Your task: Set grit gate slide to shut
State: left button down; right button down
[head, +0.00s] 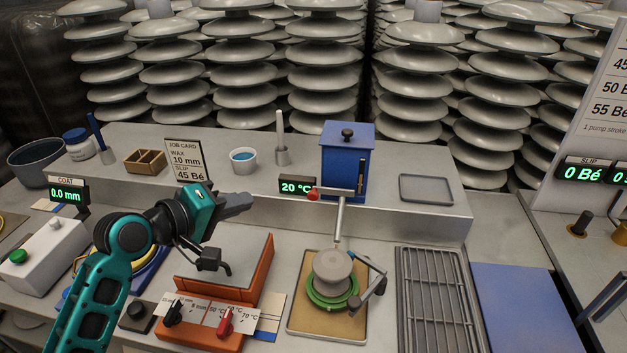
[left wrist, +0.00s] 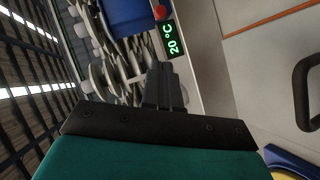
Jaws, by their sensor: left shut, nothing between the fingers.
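A blue hopper box (head: 347,150) with a black lid knob stands on the raised shelf. A bar with a red knob (head: 313,194) on its left end sticks out to the left at the hopper's foot, above a slanting pipe (head: 339,220); this looks like the grit gate slide. My left gripper (head: 245,203) is shut and empty, apart from the red knob and to its left. In the left wrist view, the shut fingers (left wrist: 165,80) point toward the display, with the red knob (left wrist: 160,12) beyond them at the top. My right gripper is not in view.
A 20 °C display (head: 297,186) stands just left of the red knob. Below my gripper is an orange-framed unit (head: 258,283) with dials. A grey piece on a green ring (head: 333,290) stands under the pipe. A cup (head: 243,160) and job card (head: 187,160) are on the shelf.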

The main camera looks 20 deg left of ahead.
pick_arm(q)
jog(key=d+x, duration=0.2)
jog(key=x, duration=1)
jog(key=shift+d+f, duration=0.3)
jog(key=shift+f, duration=0.05)
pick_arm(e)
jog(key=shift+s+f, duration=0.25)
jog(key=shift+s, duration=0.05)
pick_arm(q)
jog(key=shift+s, duration=0.1)
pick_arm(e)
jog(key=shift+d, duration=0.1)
